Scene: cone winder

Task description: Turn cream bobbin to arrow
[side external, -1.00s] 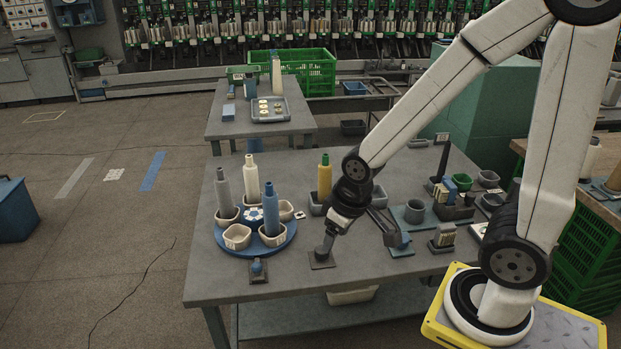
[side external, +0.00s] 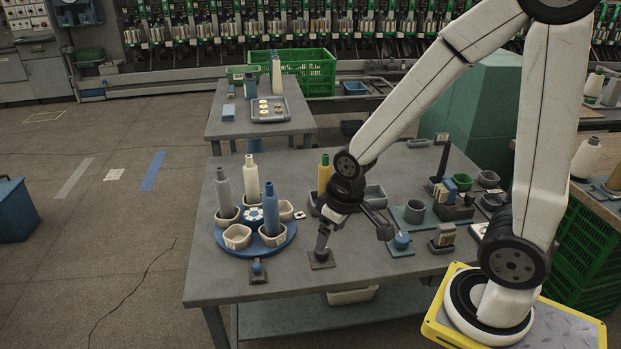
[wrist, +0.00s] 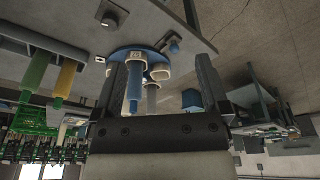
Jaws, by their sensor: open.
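The cream bobbin (side external: 251,178) stands upright in a cup at the back of the round blue turntable (side external: 228,244). A grey bobbin (side external: 224,190) stands to its left and a blue bobbin (side external: 269,208) to its front right.
A small blue knob on a plate (side external: 257,268) sits before the turntable. A yellow bobbin (side external: 324,172) stands behind. Cups and blocks, including a blue knob (side external: 402,241), crowd the right. The table's front left is clear.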

